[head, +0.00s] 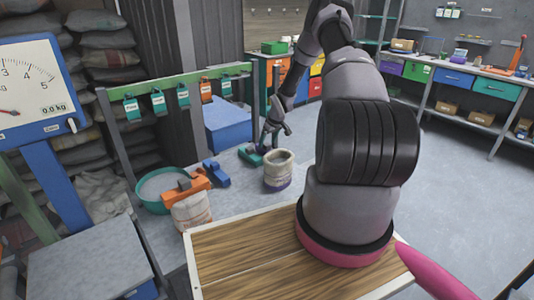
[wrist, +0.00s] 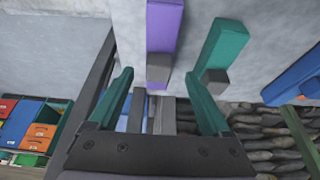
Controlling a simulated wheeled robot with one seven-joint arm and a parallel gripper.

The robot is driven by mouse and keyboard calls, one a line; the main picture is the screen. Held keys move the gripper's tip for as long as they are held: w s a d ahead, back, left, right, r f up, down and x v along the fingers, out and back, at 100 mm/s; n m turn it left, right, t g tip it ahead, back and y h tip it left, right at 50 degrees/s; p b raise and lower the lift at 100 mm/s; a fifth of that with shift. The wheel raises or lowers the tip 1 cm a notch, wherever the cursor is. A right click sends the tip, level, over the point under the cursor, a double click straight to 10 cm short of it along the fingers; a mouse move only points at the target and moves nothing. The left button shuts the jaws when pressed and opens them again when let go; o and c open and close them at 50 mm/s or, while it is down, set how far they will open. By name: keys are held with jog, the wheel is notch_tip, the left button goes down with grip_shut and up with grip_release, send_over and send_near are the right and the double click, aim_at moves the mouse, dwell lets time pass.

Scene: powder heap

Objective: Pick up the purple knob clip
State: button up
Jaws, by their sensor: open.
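The purple knob clip (wrist: 164,28) shows in the wrist view as a long purple bar at top centre, with a grey block at its near end. My gripper (wrist: 160,82) has two teal fingers, spread apart. The clip's grey end appears between the fingertips, with gaps on both sides; I cannot tell the depth between them. A teal clip (wrist: 225,42) with a grey knob lies just right of it. In the head view my gripper (head: 270,146) is low over the grey bench behind the pot, and I cannot make out the purple clip there.
A pale pot (head: 279,166) stands close to my gripper. A blue clip (head: 216,173), an orange clip (head: 187,192), a teal bowl (head: 151,195) and a pale sack (head: 192,213) are to the left. A rack (head: 182,80) with hanging tags stands behind.

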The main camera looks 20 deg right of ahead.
aim_at(265, 149)
jog(key=x, duration=0.6)
jog(key=shift+d, duration=0.15)
grip_shut()
